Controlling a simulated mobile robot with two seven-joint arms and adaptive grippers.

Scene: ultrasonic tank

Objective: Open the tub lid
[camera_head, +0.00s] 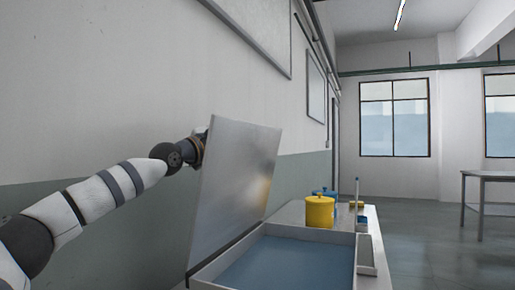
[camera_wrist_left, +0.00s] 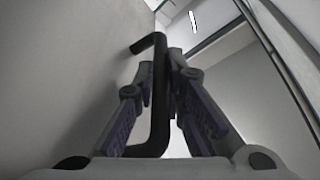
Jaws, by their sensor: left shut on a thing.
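The tub lid (camera_head: 236,185) is a grey metal panel. It stands raised, close to upright, along the left side of the tub (camera_head: 290,262), whose blue interior shows. My left gripper (camera_head: 198,148) is at the lid's far left face, partly hidden behind the panel's edge. In the left wrist view the gripper's two fingers (camera_wrist_left: 161,84) close around a dark bent bar handle (camera_wrist_left: 157,118), one on each side. The pale surface beside the handle in that view looks like the lid or the wall; I cannot tell which. My right gripper is not in view.
A yellow lidded pot (camera_head: 319,213) and a blue one (camera_head: 325,191) stand behind the tub. A narrow light tray (camera_head: 366,254) is at the tub's right. The wall (camera_head: 100,100) is close on the left. A metal table (camera_head: 490,174) stands far right, with open floor between.

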